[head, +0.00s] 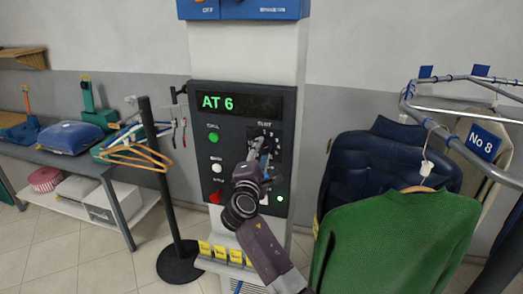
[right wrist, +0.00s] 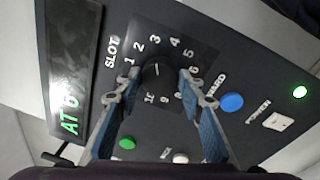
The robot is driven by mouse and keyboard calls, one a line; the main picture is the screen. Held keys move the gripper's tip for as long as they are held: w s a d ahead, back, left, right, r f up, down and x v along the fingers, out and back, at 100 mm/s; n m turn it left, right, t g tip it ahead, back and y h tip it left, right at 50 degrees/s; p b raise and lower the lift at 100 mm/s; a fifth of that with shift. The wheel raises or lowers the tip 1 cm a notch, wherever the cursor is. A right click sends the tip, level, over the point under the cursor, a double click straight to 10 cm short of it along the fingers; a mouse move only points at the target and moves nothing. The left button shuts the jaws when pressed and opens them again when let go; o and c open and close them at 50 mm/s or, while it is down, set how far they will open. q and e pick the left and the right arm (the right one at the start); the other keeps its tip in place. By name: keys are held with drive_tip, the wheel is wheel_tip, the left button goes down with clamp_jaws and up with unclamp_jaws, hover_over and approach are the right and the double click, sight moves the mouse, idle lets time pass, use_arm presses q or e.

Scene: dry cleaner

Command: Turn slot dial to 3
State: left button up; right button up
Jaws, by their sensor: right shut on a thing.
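The slot dial (right wrist: 153,74) is a black knob on the dark control panel (head: 202,150), ringed by white numbers. A small white mark shows on the knob; I cannot tell for sure which number it points to. My right gripper (right wrist: 156,88) is shut on the dial, one finger on each side; in the head view the gripper (head: 262,148) hides most of the dial. The display (head: 240,102) above reads "AT 6" in green; the display also shows in the right wrist view (right wrist: 72,60). My left gripper is out of view.
A blue button (right wrist: 231,103), a white power switch (right wrist: 277,121) and a lit green light (right wrist: 299,92) sit near the dial. A green button (head: 213,138) is at the panel's left. A garment rail (head: 440,133) with a green sweater (head: 400,240) stands at right.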

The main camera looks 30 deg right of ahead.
drive_tip(key=shift+r, duration=0.25)
drive_tip(key=o, duration=1.2)
drive_tip(key=shift+w+f, duration=0.1)
drive_tip(key=shift+f, duration=0.1)
drive_tip(key=shift+c, duration=0.2)
drive_tip(key=v, duration=1.2)
